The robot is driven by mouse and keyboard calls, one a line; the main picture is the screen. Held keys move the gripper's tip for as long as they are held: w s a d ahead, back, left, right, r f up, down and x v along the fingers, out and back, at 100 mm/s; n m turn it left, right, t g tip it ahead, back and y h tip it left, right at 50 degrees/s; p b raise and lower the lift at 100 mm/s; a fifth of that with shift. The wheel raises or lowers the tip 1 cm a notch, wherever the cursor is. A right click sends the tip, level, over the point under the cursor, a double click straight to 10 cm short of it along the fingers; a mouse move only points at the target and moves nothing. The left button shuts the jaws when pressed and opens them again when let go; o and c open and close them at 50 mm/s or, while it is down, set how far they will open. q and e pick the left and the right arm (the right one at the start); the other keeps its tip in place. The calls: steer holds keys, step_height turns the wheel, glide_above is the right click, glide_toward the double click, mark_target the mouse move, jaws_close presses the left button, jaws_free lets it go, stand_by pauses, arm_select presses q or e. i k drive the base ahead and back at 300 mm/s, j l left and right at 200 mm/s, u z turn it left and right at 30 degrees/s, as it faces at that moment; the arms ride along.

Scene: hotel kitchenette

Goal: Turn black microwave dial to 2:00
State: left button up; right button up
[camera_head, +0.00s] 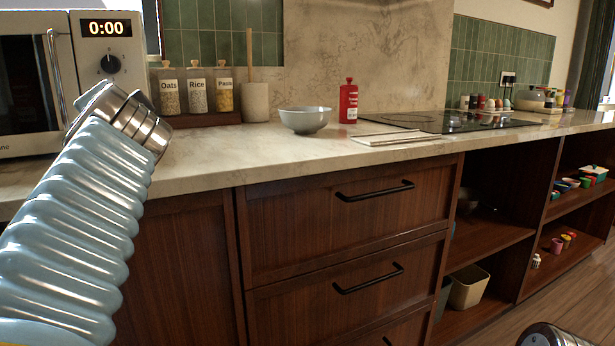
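The white microwave (98,93) stands on the counter at the far left, partly cut off by the picture's edge. Its display (106,28) reads 0:00. The round black dial (110,64) sits just below the display on the control panel. My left arm comes in from the lower left, and its metal wrist end is in front of the panel's lower part, below the dial. The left gripper's fingers are hidden from view. A metal piece of my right arm shows at the bottom right edge, and its gripper is out of view.
The jars labelled Oats (169,90), Rice (197,90) and Pasta (223,92) stand right of the microwave. A grey bowl (305,119), a red bottle (348,101) and a black cooktop (440,121) are further right. The counter front (230,165) is clear.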

mark_target(110, 64)
steer(key=k+l, duration=0.75)
steer(key=l, duration=0.15)
